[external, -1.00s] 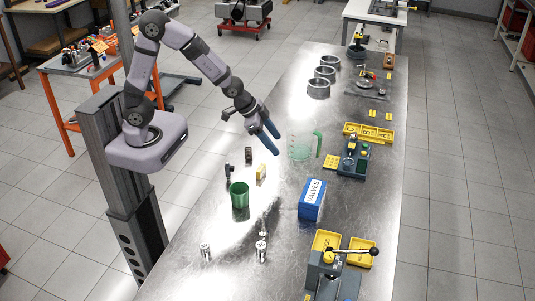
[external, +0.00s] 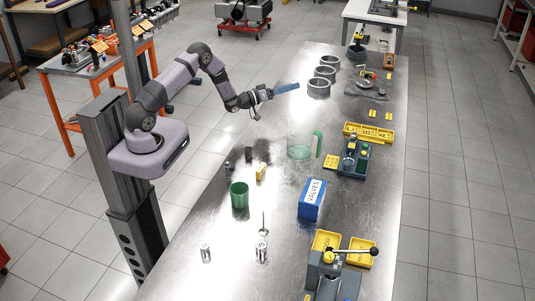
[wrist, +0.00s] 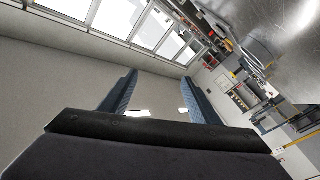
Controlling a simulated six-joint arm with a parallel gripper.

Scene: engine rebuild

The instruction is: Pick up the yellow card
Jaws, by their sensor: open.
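Two small flat yellow pieces, one a yellow card (external: 372,113) and beside it a second yellow card (external: 388,116), lie on the steel bench, beyond the yellow lettered tray. Which one the task means I cannot tell. My gripper (external: 297,87) is raised, its blue fingers pointing right and roughly level, left of the cards and apart from them. In the wrist view my gripper (wrist: 160,78) shows two separated fingers with nothing between them. That view looks toward the wall and windows, and no card shows in it.
Metal rings (external: 318,87) stand close to my fingers. A clear jug with green handle (external: 318,145), a blue VALVES box (external: 312,198), a green cup (external: 239,194), a yellow block (external: 261,172) and a yellow tray (external: 369,131) stand on the bench (external: 290,250).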

